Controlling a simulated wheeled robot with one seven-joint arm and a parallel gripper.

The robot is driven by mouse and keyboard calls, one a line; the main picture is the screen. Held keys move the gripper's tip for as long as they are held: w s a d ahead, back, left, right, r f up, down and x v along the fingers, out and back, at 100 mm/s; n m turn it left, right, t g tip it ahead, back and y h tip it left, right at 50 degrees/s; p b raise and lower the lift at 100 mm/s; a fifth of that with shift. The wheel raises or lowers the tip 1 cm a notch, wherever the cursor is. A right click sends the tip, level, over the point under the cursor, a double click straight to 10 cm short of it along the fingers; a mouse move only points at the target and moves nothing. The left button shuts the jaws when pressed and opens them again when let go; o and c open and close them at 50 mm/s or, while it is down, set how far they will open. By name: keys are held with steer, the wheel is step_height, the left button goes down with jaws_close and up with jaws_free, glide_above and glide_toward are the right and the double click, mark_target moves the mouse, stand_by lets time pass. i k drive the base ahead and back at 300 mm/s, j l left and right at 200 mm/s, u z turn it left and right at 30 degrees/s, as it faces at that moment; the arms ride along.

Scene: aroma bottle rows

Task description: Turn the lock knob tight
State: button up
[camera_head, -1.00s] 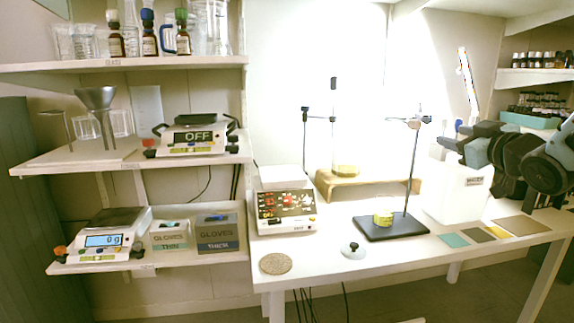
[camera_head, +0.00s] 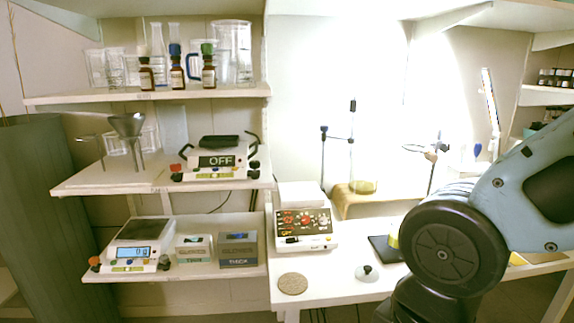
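No part can be made out for certain as the lock knob. A stand with a dark rod (camera_head: 431,178) stands on the bench at the right, with a small clamp (camera_head: 440,148) near its top. A second thin rod (camera_head: 322,165) stands further left, with a dark clamp head at its top and an arm reaching toward a tall glass tube (camera_head: 351,150). My arm's large dark joint and blue-grey link fill the lower right and hide much of the first stand's base (camera_head: 383,248). My gripper's fingers do not show.
A hotplate-like device (camera_head: 303,240) sits on the bench, left of a wooden platform (camera_head: 358,207). A white lid with a black knob (camera_head: 367,271) and a round cork mat (camera_head: 293,284) lie at the front.

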mark_target(444, 147)
steer(key=z, duration=0.7)
